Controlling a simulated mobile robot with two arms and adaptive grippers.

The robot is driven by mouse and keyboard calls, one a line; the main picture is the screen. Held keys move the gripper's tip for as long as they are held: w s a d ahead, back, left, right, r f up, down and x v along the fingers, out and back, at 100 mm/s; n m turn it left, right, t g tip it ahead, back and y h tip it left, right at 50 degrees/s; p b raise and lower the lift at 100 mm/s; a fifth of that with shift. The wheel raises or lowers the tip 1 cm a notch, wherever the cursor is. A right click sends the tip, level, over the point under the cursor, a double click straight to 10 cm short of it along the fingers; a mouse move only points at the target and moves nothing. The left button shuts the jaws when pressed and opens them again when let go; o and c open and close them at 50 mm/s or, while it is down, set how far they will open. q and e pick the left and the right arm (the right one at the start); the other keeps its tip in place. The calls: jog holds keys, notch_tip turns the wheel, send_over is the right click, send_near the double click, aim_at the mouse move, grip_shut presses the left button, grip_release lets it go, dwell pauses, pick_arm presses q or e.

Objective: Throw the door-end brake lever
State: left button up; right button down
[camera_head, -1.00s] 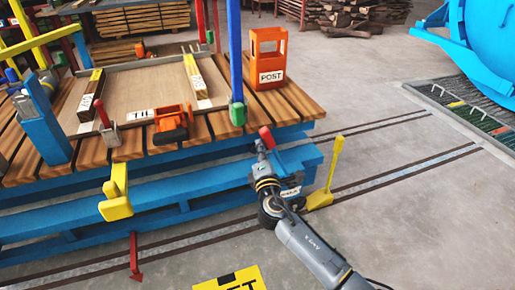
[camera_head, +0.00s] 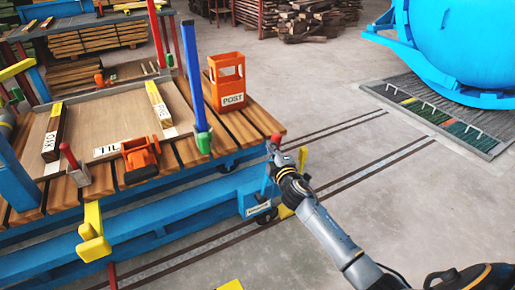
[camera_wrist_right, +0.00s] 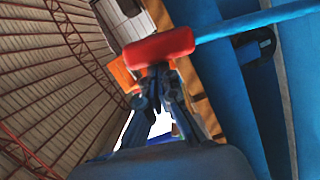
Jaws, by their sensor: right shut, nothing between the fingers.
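The brake lever has a red grip (camera_head: 276,139) on a blue rod. In the head view it leans right above a small labelled plate (camera_head: 258,210) at the cart's near right end. In the wrist view its red grip (camera_wrist_right: 160,46) lies across the picture, with the blue rod (camera_wrist_right: 250,22) running off to the right. My right gripper (camera_head: 272,150) is shut and empty right at the red grip. Its fingertips (camera_wrist_right: 156,75) appear against the grip's lower side; exact contact is hard to tell. My left gripper is not in view.
The slatted blue cart carries an orange POST box (camera_head: 227,82), a blue post (camera_head: 193,75) and an orange clamp (camera_head: 141,158). A yellow lever (camera_head: 302,160) stands partly hidden behind my right arm. The blue vessel (camera_head: 455,45) is at upper right. Floor between is clear.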

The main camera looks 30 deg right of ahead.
pick_arm(q)
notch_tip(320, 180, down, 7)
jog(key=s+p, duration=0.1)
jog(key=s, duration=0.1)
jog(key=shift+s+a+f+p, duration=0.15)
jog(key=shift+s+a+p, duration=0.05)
jog(key=shift+p, duration=0.2)
pick_arm(e)
jog(key=d+f+m, duration=0.1)
jog(key=d+m, duration=0.1)
jog(key=d, duration=0.5)
jog(key=shift+f+m+g, duration=0.2)
jog(key=shift+m+g, duration=0.2)
jog(key=shift+d, duration=0.1)
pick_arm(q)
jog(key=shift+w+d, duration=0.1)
pick_arm(e)
jog(key=v, duration=1.2)
jog(key=shift+a+y, duration=0.25)
jog(key=shift+y, duration=0.05)
